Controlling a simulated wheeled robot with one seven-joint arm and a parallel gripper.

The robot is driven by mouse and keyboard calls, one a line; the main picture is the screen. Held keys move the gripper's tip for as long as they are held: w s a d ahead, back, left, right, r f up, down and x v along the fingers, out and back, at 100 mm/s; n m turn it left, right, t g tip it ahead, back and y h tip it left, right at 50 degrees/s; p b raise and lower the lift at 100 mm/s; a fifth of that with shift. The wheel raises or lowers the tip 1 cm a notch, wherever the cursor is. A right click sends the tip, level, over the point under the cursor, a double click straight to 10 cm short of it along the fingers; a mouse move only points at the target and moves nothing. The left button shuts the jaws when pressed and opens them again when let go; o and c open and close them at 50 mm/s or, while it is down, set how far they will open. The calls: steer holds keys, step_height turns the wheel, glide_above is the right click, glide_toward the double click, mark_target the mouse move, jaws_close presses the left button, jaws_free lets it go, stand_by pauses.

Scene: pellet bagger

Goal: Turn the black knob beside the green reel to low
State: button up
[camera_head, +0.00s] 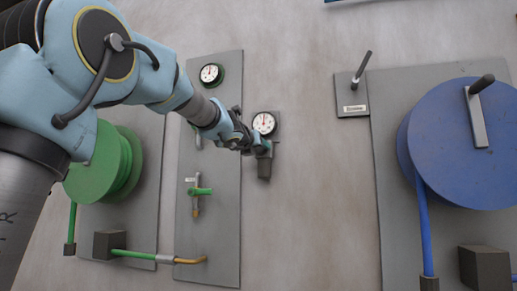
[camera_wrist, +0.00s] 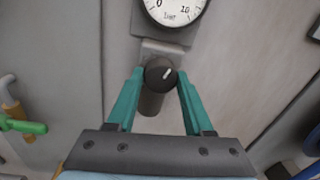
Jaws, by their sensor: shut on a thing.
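The black knob (camera_wrist: 160,74) is round with a white pointer mark, and in the wrist view the mark points up and to the right. It sits on a regulator below a white gauge (camera_wrist: 174,8) marked in bar; the gauge also shows in the head view (camera_head: 264,123). My gripper (camera_wrist: 161,76) has its teal fingers on either side of the knob and is shut on it. In the head view my gripper (camera_head: 262,149) hides the knob. The green reel (camera_head: 92,174) is on the wall to the left, partly behind my arm.
A grey panel (camera_head: 226,226) left of the regulator carries another gauge (camera_head: 210,74) and a green-handled valve (camera_head: 202,191). A blue reel (camera_head: 446,150) with a crank and a lever (camera_head: 361,70) are at the right.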

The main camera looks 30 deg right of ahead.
jaws_close()
